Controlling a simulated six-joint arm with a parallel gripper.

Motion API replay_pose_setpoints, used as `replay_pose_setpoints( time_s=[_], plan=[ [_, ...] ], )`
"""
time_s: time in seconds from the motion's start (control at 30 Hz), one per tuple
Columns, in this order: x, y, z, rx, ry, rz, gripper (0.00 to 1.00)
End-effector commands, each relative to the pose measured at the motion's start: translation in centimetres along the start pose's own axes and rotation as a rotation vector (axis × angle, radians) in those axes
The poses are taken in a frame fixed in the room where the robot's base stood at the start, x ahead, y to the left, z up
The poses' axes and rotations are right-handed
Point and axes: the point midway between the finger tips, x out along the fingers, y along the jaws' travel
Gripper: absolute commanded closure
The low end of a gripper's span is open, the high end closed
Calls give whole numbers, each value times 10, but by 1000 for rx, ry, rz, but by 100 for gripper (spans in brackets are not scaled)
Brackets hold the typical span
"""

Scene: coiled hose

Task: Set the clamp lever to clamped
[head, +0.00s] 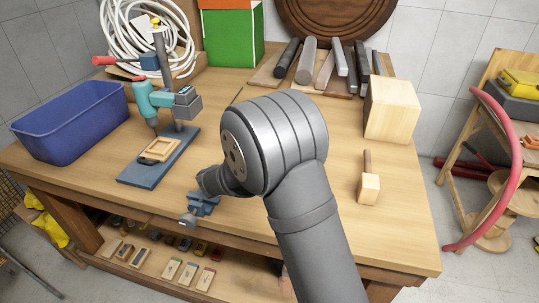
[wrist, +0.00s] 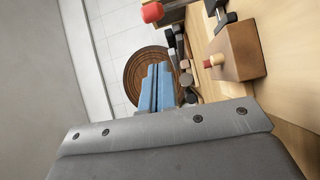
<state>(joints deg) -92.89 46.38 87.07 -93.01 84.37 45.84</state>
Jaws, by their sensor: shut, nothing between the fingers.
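A teal drill press (head: 158,97) and a blue bin (head: 70,122) stand at the left. Metal bars (head: 307,60), a pale block (head: 392,108) and a mallet (head: 369,188) are at the right.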

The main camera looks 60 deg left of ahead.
Motion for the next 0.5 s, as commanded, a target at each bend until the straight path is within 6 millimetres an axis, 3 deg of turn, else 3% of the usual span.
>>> replay_pose_setpoints(
  time_s=[0.23, 0.5],
  plan=[
    [53, 0, 2, 0, -3, 0, 100],
    [73, 0, 26, -1, 0, 0, 100]
  ],
)
